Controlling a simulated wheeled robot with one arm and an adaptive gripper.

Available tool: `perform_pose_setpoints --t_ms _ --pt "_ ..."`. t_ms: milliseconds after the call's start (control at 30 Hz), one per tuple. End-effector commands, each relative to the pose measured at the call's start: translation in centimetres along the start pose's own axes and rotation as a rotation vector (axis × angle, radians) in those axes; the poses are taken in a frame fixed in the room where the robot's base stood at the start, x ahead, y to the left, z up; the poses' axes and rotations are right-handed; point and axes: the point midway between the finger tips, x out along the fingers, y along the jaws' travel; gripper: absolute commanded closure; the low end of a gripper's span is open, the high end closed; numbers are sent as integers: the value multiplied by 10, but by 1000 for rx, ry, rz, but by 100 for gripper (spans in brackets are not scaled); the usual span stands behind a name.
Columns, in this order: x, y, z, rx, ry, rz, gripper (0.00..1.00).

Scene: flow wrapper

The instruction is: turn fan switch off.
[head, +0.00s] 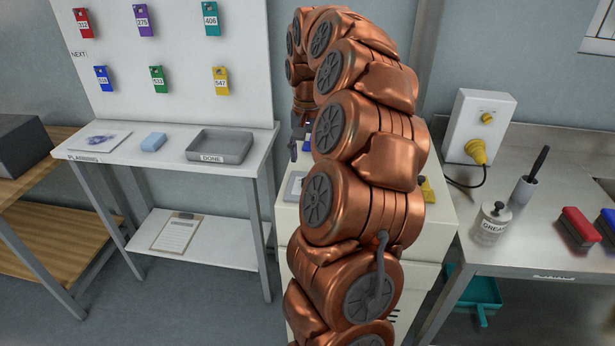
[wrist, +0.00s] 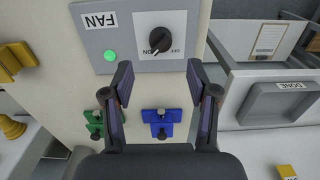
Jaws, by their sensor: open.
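The black fan switch knob (wrist: 160,40) sits on a white plate in the grey FAN panel (wrist: 97,41), upside down in the wrist view. ON and OFF are lettered beside the knob. Its pointer seems to lie by ON, but it is small. A green lamp (wrist: 110,56) glows beside it. My gripper (wrist: 160,68) is open and empty, its two dark fingers apart, with the knob beyond the gap between the tips. They do not appear to touch it. In the head view my arm hides the knob and most of the gripper; a grey panel edge (head: 294,186) shows.
Green (wrist: 95,123) and blue (wrist: 161,122) fittings are on the cabinet close to my fingers. A grey DONE tray (head: 219,146) is on the white table at left. A steel bench at right carries a plug box (head: 478,115) and a grease jar (head: 494,222).

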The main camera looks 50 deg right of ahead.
Motion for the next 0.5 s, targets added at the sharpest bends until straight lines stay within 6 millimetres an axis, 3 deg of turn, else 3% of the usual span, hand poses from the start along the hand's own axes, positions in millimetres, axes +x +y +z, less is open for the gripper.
perform_pose_setpoints --t_ms 500 --pt "57 0 2 -3 -5 1 41"
